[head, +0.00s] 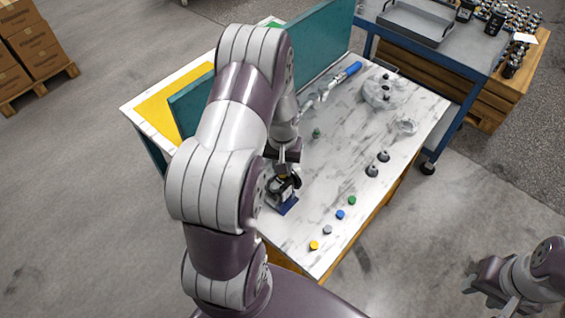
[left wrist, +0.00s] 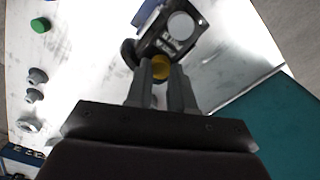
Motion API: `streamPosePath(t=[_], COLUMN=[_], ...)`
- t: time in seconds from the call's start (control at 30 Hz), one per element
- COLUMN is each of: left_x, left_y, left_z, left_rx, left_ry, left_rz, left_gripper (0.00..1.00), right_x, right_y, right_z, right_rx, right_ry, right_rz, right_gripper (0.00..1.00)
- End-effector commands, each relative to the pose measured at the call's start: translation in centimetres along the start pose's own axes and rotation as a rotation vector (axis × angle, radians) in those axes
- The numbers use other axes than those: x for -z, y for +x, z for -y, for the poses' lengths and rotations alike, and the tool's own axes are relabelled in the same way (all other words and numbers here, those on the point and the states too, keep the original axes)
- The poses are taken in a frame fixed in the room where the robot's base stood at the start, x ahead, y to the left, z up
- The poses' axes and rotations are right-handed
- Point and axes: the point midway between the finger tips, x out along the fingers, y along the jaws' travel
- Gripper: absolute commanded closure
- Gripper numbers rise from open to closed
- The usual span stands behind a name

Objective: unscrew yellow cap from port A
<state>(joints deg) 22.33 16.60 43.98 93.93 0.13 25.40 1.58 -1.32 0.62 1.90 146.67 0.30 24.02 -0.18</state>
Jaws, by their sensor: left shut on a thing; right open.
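The hydraulic motor, a dark block with a round pale face (left wrist: 181,26), stands on a blue base (head: 287,204) near the table's left side. In the left wrist view the yellow cap (left wrist: 160,67) sits on the motor's near side, between the fingertips of my left gripper (left wrist: 161,72). The left gripper is shut on this cap. In the head view my left arm hides the cap and most of the motor. My right gripper (head: 487,277) is open and empty, off the table at the lower right. The lettering of the port cannot be read.
Yellow (head: 314,245), grey (head: 327,230), blue (head: 340,214) and green (head: 352,200) caps lie along the table's front edge. Two dark fittings (head: 378,163) stand nearby. A blue-handled tool (head: 345,74) lies at the back. A teal panel (head: 320,40) borders the table's back left.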

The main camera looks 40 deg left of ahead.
Motion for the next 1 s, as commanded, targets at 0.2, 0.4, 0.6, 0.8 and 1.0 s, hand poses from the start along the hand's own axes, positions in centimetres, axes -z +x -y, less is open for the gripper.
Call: streamPosePath(t=[0.2, 0.4, 0.6, 0.8, 1.0], left_x=[-0.1, -0.1, -0.1, -0.1, 0.1], left_y=[-0.1, -0.1, 0.0, 0.0, -0.1], left_z=[0.0, 0.0, 0.0, 0.0, 0.2], left_rx=[0.000, 0.000, 0.000, 0.000, 0.000], left_ry=[-0.045, -0.238, -0.236, -0.234, -0.213], left_rz=[0.003, 0.003, 0.003, 0.001, 0.002], left_gripper=[1.00, 1.00, 0.64, 0.64, 0.64], right_x=[0.0, 0.1, 0.1, 0.1, 0.1], right_y=[-0.3, -0.7, -0.6, -0.6, -1.0], right_z=[0.0, 0.0, 0.0, 0.0, 0.0], right_rx=[0.000, 0.000, 0.000, 0.000, 0.000], right_ry=[0.000, 0.000, 0.000, 0.000, 0.000], right_rz=[0.000, 0.000, 0.000, 0.000, 0.000], right_gripper=[0.57, 0.57, 0.57, 0.57, 0.57])
